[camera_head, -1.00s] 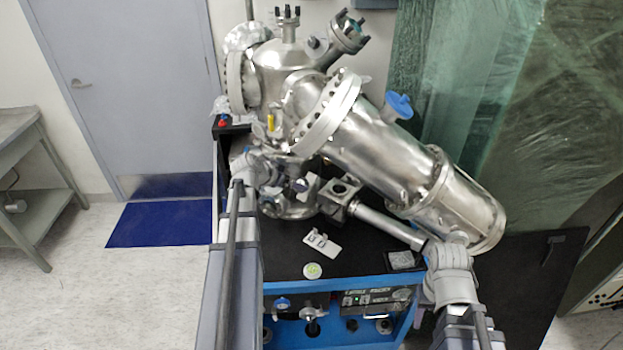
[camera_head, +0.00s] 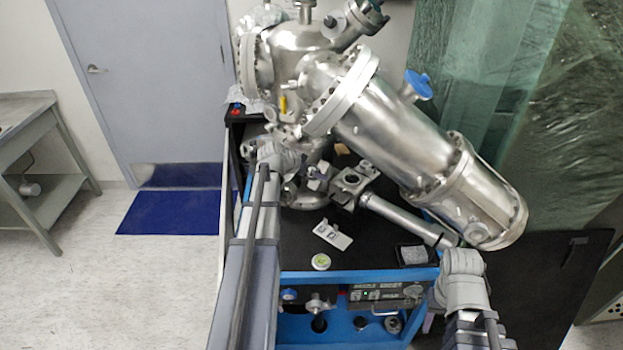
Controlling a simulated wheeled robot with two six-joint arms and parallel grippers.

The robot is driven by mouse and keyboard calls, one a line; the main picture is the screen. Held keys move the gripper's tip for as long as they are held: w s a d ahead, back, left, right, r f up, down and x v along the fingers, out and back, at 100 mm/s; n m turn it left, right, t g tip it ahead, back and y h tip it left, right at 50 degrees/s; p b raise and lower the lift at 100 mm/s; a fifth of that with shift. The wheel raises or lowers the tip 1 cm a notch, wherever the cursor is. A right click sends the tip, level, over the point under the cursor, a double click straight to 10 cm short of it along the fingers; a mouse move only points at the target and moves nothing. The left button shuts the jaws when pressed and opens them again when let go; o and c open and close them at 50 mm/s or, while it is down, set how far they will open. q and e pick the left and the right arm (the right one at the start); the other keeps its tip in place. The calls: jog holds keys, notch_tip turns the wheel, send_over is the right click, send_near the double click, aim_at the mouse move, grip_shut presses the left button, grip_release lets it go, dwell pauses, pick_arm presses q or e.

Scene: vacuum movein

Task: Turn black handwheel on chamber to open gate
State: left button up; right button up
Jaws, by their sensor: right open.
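The silver vacuum chamber (camera_head: 395,125) stands tilted on the black top of a blue-framed bench. I cannot pick out the black handwheel among the crowded fittings under the chamber. My right arm comes in from the lower right, and its forearm reaches left over the bench. Its gripper (camera_head: 317,177) is open beside the lower fittings (camera_head: 306,198), with nothing seen between its fingers; contact cannot be told. My left arm rises from the bottom centre to the left side of the chamber. Its gripper is lost among the metal parts, so its jaws cannot be read.
A white plate (camera_head: 333,234) and a round green-and-white label (camera_head: 321,262) lie on the bench top. Green plastic sheeting (camera_head: 535,100) hangs at right. A blue mat (camera_head: 170,212) and open floor are at left.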

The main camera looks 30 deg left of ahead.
pick_arm(q)
jog(key=c, duration=1.4)
